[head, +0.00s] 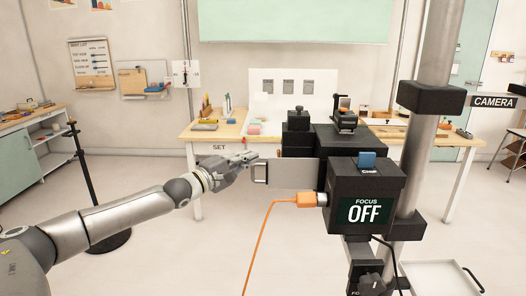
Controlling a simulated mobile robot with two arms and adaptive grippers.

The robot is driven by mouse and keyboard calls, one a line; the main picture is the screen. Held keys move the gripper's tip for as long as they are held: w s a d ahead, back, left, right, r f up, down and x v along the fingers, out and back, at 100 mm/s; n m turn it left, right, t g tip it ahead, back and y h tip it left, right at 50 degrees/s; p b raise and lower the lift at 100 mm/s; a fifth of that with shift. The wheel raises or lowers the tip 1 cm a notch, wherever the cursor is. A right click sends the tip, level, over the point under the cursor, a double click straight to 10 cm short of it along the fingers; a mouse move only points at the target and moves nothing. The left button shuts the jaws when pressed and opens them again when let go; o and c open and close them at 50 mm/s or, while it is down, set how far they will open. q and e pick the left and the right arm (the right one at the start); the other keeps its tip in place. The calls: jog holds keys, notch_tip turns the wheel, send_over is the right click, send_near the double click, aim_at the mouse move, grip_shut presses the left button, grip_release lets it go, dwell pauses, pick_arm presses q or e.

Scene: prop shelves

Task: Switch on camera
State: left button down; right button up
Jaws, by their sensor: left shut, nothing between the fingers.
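The camera rig (350,140) is a black body mounted in front of a grey vertical post, right of centre in the head view. Its near box carries a dark screen (364,212) reading "FOCUS OFF". A blue switch (367,160) stands on top of that box. An orange plug (296,199) with an orange cable meets the box's left side. My left gripper (250,158) comes in from the left, shut and empty. In the picture it is left of the rig, close to a metal handle (260,173) there; I cannot tell whether they touch. My right gripper is out of view.
A thick grey post (424,150) with black clamps stands just right of the camera box. A wooden-topped table (205,133) with props is behind. A black stand (85,180) is at left. A pale tray (440,278) is at lower right. The floor at centre left is open.

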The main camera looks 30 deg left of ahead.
pick_arm(q)
jog(key=shift+w+d+r+p, duration=0.2)
jog(key=shift+w+d+p, duration=0.1)
jog(key=shift+w+d, duration=0.55)
jog(key=shift+w+d+r+p, duration=0.2)
jog(key=shift+w+d, duration=0.4)
jog(key=shift+d, duration=0.4)
